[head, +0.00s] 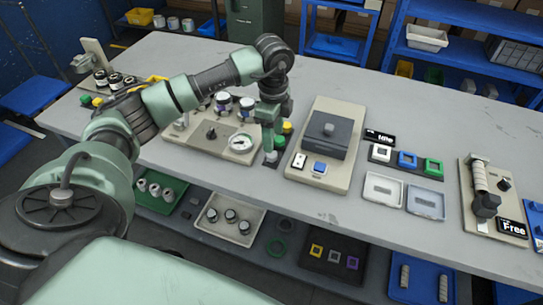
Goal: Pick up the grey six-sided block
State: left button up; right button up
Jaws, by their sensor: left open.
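My left arm reaches in from the left over the grey table (400,85). My left gripper (270,143) points down near the table's front edge, between the gauge panel and the beige machine, and is open. A small light grey piece (271,157) shows right below the fingertips. It may be the grey six-sided block, but it is too small to count its sides. I cannot tell whether the fingers are around it or just above it. My right gripper is not in view.
The gauge panel (240,157) stands just left of the gripper. The beige machine with a dark box (325,140) is just right. Further right are square frames (407,159), two shallow trays (383,190) and a handle unit (482,185). Trays fill the lower shelf. The table's back middle is clear.

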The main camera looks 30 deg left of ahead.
aim_at(272, 158)
pick_arm(q)
jog(key=shift+a+f, duration=0.2)
jog(key=shift+f, duration=0.15)
jog(key=f+p, duration=0.1)
jog(key=f, duration=0.6)
jog(key=shift+w+a+p, duration=0.2)
jog(key=shift+p, duration=0.2)
grip_shut()
